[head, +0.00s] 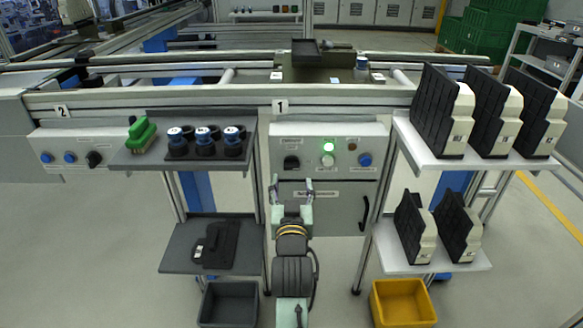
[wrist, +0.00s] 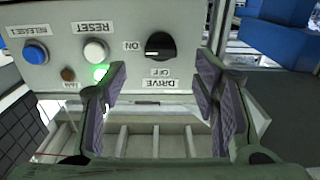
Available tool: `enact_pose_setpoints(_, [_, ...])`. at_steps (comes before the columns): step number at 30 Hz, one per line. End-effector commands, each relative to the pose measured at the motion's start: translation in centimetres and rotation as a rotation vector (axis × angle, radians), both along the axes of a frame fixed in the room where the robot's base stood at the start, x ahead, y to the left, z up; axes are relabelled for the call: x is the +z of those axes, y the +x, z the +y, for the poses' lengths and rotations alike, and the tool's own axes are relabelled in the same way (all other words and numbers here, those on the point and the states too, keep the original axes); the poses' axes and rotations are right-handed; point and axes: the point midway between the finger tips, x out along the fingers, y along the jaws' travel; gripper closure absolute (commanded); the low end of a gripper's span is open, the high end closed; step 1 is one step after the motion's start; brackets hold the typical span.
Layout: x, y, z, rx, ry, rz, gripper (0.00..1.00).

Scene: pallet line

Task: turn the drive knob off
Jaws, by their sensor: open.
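The black drive knob (wrist: 160,46) sits on the grey control panel (wrist: 120,20), between and beyond my fingertips in the wrist view. The labels read upside down there: ON is left of the knob, OFF and DRIVE are below it. A small pale mark on the knob appears on its left side, towards ON. In the head view the knob (head: 291,162) is at the panel's left, just above my gripper (head: 291,184). My gripper (wrist: 162,66) is open and empty, its two pads apart with the knob roughly centred. It appears not to touch the knob.
A lit green lamp (head: 328,147), a white reset button (head: 328,160) and a blue button (head: 365,160) are on the same panel. Shelves flank it: blue-topped cylinders (head: 203,135) at left, black-and-white units (head: 445,112) at right. A yellow bin (head: 403,302) stands low right.

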Motion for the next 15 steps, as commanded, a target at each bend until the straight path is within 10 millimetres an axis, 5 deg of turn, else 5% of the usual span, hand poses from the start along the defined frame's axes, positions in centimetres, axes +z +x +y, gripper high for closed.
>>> enact_pose_setpoints(6, [0.3,4.1,0.1,0.001,0.0,-0.003,0.45])
enact_pose_setpoints(15, [0.1,6.4,0.1,0.002,0.0,-0.003,0.45])
